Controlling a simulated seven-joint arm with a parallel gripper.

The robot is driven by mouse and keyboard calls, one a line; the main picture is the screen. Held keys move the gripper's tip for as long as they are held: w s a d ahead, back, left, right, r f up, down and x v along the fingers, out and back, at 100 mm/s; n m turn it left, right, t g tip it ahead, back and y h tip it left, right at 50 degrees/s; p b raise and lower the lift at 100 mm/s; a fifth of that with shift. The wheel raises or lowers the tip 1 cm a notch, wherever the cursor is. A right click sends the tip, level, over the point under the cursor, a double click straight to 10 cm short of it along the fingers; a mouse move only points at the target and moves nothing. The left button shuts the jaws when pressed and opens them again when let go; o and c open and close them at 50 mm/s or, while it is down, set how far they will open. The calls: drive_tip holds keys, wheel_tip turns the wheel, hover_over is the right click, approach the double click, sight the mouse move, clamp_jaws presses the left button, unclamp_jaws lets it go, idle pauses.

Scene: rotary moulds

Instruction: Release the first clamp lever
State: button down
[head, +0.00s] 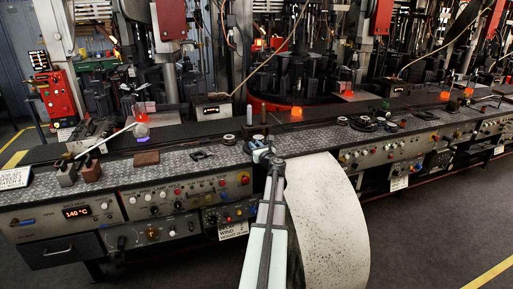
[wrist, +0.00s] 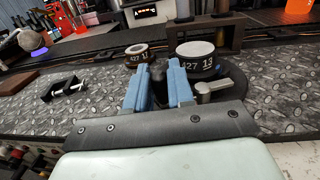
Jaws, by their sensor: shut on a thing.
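My gripper (wrist: 158,72) reaches over the chequered metal bench in the wrist view, its two blue fingers on either side of a dark knob (wrist: 158,76). The gripper is shut on this knob, and the fingers hide most of it, so I cannot tell whether it is the end of a clamp lever. A grey lever (wrist: 212,87) with a round hub lies just right of the right finger. In the head view my gripper (head: 262,152) is at the bench's middle.
A black bracket (wrist: 63,87) lies on the bench at left. A dark frame (wrist: 215,34) stands behind the larger round piece. A control panel with a red 140 °C display (head: 77,212) faces front. Orange lamps (head: 296,112) and machine columns stand behind the bench.

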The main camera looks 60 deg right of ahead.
drive_tip(key=shift+w+d+m+g+h, duration=0.15)
drive_tip(key=shift+w+m+g+h, duration=0.1)
drive_tip(key=shift+m+g+h, duration=0.5)
drive_tip(key=shift+w+d+m+g+h, duration=0.15)
drive_tip(key=shift+w+m+g+h, duration=0.05)
drive_tip(key=shift+m+g+h, duration=0.55)
drive_tip(key=c, duration=1.1)
unclamp_jaws()
drive_tip(key=shift+c, duration=0.2)
drive_tip(key=v, duration=1.3)
drive_tip(key=shift+a, duration=0.35)
drive_tip(key=shift+s+r, duration=0.1)
